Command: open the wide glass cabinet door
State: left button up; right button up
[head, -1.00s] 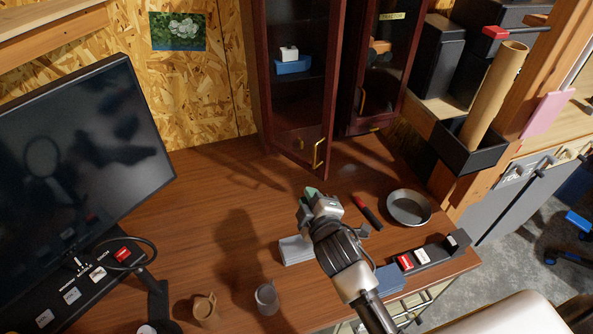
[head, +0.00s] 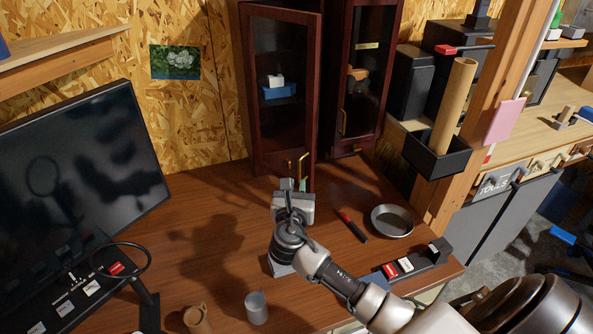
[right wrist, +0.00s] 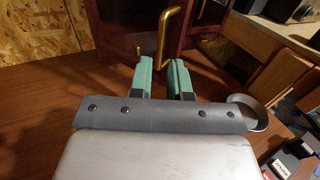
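The dark red cabinet's wide glass door (head: 283,110) is on the left, with a brass handle (head: 303,164) low near its right edge. It appears to stand ajar, its right edge forward of the narrower right door (head: 366,75). My right gripper (head: 296,185) is just in front of the handle, above the bench. In the right wrist view its two green fingers (right wrist: 162,78) are apart and empty. The handle (right wrist: 167,35) rises beyond them, its lower end lined up with the gap; I cannot tell whether it is between the fingertips. My left gripper is not in view.
A monitor (head: 75,175) stands left on the bench (head: 215,215). A metal bowl (head: 392,221) and a red-and-black tool (head: 353,227) lie right of my gripper. A grey mug (head: 257,307) and a brown mug (head: 197,318) stand at the front.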

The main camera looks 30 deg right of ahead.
aim_at(299, 172)
jog(key=x, duration=0.7)
jog(key=shift+s+a, duration=0.1)
grip_shut()
